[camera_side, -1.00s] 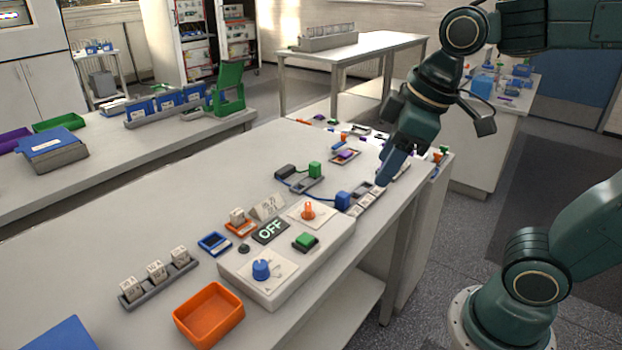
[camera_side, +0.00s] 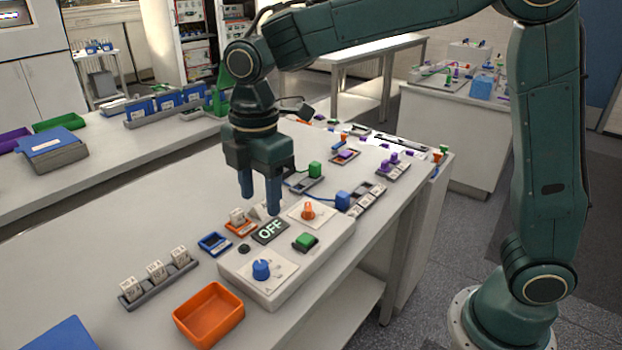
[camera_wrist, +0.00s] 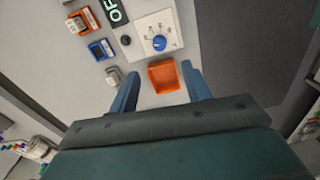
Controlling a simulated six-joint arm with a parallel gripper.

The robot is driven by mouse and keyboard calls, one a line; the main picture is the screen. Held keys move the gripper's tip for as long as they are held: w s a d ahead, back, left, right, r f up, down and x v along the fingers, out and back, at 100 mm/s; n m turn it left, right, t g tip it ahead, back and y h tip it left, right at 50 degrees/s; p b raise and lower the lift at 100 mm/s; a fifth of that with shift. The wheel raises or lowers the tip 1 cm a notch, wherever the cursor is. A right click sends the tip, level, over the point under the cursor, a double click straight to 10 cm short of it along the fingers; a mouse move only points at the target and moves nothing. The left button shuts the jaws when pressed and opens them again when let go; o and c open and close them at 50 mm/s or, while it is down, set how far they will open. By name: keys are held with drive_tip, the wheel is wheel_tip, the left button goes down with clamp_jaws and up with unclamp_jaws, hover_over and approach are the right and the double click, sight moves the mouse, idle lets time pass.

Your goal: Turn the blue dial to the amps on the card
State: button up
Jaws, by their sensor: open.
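The blue dial (camera_side: 262,269) stands on a white plate at the near left of the white cycler box (camera_side: 312,270). In the wrist view the blue dial (camera_wrist: 159,42) shows beyond my fingertips, with small marks around it. My gripper (camera_side: 260,206) points down, open and empty, above the back of the box near the OFF display (camera_side: 270,231). It is apart from the dial. A white card (camera_side: 270,207) stands behind the box, partly hidden by my gripper; its writing is too small to read.
An orange dial (camera_side: 308,211) and a green button (camera_side: 305,241) are also on the box. An orange tray (camera_side: 209,313) lies in front, left of the box. A blue holder (camera_side: 214,244) and a grey rack (camera_side: 160,280) of white blocks stand to the left.

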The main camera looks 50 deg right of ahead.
sight(260, 264)
drive_tip(key=shift+w+a+f+n, duration=0.4)
drive_tip(key=shift+a+f, duration=0.1)
drive_tip(key=shift+a, duration=0.1)
wheel_tip(260, 264, down, 14)
drive_tip(key=shift+r, duration=0.1)
idle(0.5)
drive_tip(key=c, duration=1)
